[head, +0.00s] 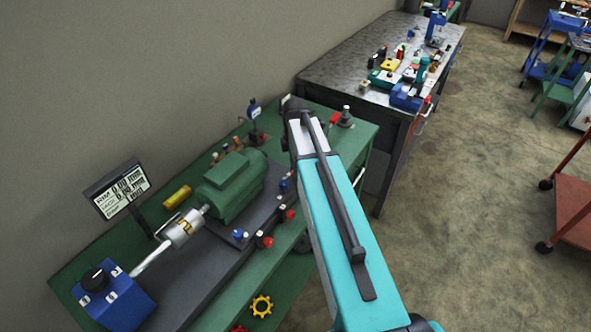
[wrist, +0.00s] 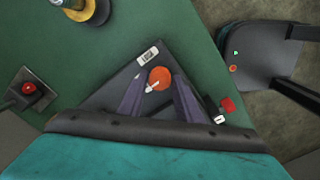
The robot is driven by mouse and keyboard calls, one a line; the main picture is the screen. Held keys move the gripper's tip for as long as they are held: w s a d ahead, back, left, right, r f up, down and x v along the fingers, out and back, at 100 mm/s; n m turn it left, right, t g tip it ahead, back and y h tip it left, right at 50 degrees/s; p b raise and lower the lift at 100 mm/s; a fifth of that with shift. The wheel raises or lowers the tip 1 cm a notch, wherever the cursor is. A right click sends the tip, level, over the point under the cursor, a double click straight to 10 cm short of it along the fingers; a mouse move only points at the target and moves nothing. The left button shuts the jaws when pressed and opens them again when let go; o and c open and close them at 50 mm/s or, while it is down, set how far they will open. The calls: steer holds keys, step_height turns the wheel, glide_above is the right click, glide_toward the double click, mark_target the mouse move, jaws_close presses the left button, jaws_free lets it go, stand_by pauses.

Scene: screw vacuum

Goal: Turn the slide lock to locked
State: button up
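The slide lock shows in the wrist view as a round orange knob (wrist: 161,76) with a small white pointer on a dark plate. A white label reading LOCK (wrist: 148,54) lies just above and left of the knob. The pointer is toward the knob's lower left. My gripper (wrist: 159,90) is open, its two dark fingers spread with the knob between or just beyond their tips; contact cannot be told. A second small label (wrist: 219,119) near the right finger is unreadable. In the head view my teal arm hides the slide lock and the fingers.
The green bench (head: 330,190) carries a green motor (head: 232,186), a display (head: 117,188) and a blue switch box (head: 113,299). A red knob on a base (wrist: 29,88) stands left in the wrist view.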

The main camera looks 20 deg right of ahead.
steer(key=c, duration=0.6)
steer(key=shift+m, duration=0.4)
steer(key=m+b, duration=0.1)
steer(key=m, duration=0.6)
steer(key=shift+m+b, duration=0.3)
steer(key=shift+b, duration=0.1)
steer(key=m, duration=0.5)
steer(key=shift+b, duration=0.3)
steer(key=shift+d+m, duration=0.1)
steer(key=shift+m, duration=2.3)
